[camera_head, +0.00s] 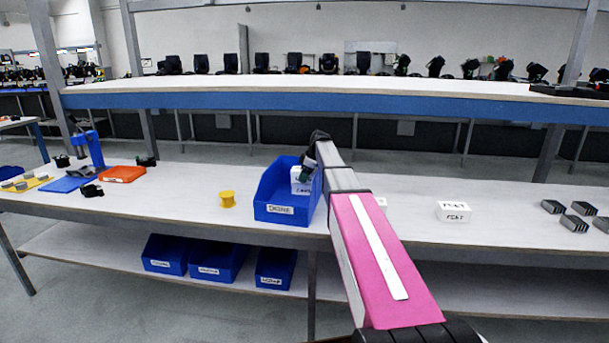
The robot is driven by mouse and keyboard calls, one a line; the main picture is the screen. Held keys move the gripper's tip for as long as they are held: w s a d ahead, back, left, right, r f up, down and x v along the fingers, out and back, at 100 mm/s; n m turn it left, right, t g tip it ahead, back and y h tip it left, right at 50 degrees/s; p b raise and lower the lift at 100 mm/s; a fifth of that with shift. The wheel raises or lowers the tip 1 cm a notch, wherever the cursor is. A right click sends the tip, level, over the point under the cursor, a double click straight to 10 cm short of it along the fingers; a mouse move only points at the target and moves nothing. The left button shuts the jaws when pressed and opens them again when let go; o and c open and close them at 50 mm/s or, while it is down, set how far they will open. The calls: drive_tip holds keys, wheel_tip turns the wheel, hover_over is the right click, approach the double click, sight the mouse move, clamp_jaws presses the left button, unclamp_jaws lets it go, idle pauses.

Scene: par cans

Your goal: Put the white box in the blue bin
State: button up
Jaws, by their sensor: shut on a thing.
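A blue bin (300,216) with a white label on its front stands on the workbench, left of my pink arm. A small white box (298,187) with dark writing is inside the bin's outline, near its right side. My gripper (306,170) is at the top of this box and shut on it. The arm and the dark gripper body cover part of the bin's right side. I cannot tell whether the box touches the bin floor.
Another white box (453,212) stands on the bench at right, near several grey blocks (574,223). A yellow spool (227,199) is left of the bin. An orange tray (122,174) lies further left. Blue bins (217,262) sit on the lower shelf.

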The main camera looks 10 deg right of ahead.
drive_tip(key=shift+f, duration=0.1)
drive_tip(key=o, duration=1.1)
drive_tip(key=v, duration=1.3)
drive_tip(key=shift+a, duration=0.25)
